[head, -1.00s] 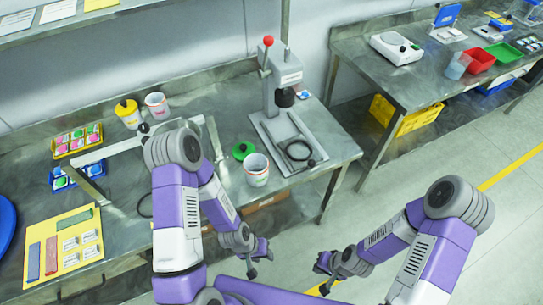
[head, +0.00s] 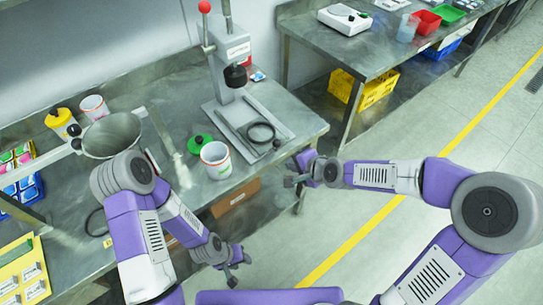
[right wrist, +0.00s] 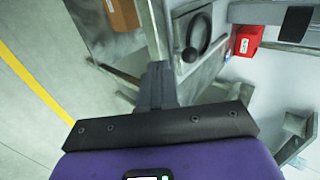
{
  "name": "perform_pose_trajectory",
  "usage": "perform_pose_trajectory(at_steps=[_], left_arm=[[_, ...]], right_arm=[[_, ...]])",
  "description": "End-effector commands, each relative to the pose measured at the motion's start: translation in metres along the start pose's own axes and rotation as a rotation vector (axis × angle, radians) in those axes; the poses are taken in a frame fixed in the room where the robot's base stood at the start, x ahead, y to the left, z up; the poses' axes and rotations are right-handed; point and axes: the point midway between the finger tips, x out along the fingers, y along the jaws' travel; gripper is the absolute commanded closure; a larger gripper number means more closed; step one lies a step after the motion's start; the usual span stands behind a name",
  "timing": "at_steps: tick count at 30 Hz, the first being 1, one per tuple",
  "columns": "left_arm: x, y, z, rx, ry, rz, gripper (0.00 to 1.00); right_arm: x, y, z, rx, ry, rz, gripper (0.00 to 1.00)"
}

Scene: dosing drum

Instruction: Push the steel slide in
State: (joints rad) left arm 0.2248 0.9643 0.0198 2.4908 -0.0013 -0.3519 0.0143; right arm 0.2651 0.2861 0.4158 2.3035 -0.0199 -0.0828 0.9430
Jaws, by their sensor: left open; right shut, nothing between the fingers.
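A steel press (head: 230,60) stands on the bench. Its flat base (head: 222,122) has two raised rails with a black ring (head: 261,132) between them and a small black knob (head: 277,143) near the front end. I cannot clearly tell the steel slide from the rails and base. My right gripper (head: 294,180) is shut and empty, just in front of the bench edge, apart from the knob. In the right wrist view its fingers (right wrist: 155,85) point toward the bench, and the black ring (right wrist: 196,37) lies beyond them. My left gripper (head: 240,268) is open and empty, low in front of the bench.
A white tub (head: 215,160) and a green lid (head: 199,143) stand left of the press base. A cardboard box (head: 235,196) sits below the bench top. The floor to the right is free.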

Motion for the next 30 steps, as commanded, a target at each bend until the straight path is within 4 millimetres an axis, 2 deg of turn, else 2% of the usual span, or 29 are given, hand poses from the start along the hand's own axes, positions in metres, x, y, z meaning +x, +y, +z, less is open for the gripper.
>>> perform_pose_trajectory(at_steps=[14,16,21,30], left_arm=[[0.019,-0.007,-0.001,0.000,0.000,0.000,0.57],[0.018,-0.007,-0.001,0.000,0.000,0.000,0.57],[0.019,-0.007,-0.001,0.000,0.000,0.000,0.57],[0.020,-0.007,-0.001,0.000,0.000,0.000,0.57]], right_arm=[[0.094,0.003,0.001,-0.005,-0.001,0.003,1.00],[0.100,-0.009,0.001,-0.006,0.000,0.000,1.00],[0.113,-0.022,0.000,-0.004,0.001,0.001,1.00],[0.117,-0.026,0.000,-0.003,0.001,0.001,1.00]])
